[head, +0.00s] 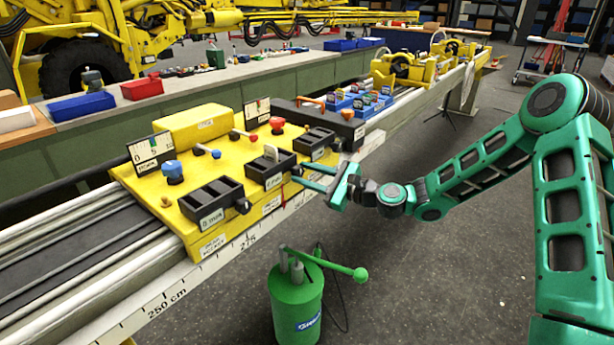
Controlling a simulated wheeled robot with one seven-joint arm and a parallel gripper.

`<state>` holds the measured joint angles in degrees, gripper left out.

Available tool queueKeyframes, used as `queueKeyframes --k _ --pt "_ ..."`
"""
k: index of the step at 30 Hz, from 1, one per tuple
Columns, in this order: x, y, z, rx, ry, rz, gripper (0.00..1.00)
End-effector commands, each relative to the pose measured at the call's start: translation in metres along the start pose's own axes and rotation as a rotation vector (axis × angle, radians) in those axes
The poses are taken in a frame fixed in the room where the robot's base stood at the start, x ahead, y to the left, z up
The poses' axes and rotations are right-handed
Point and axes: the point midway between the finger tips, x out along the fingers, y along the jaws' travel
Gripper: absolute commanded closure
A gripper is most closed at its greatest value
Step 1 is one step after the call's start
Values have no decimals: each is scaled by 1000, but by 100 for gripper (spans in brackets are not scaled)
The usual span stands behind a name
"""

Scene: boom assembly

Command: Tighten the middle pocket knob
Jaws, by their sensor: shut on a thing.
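The yellow block (185,207) on the rail carries three black pockets in a row. The middle pocket (268,170) has a pale plate standing in it. Its knob is mostly hidden by the fingers at its front right end. My gripper (299,174) is shut on the middle pocket knob, reaching in from the right with its green fingers. The left pocket (212,198) shows its black knob (243,206) free, and the right pocket (314,141) shows its black knob (337,146) close above my gripper.
Blue knob (173,171), red and blue levers and gauge cards stand on the block behind the pockets. A green pump can (297,300) with a handle stands on the floor below my gripper. The floor to the right is open.

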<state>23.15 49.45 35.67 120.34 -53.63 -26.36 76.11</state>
Motion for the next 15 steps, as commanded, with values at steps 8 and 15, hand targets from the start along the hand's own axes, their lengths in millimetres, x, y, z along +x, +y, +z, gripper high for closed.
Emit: queueKeyframes --k 8,15 --pt "-1 1 -6 67 4 1 90" --pt "-1 2 -6 76 4 2 90"
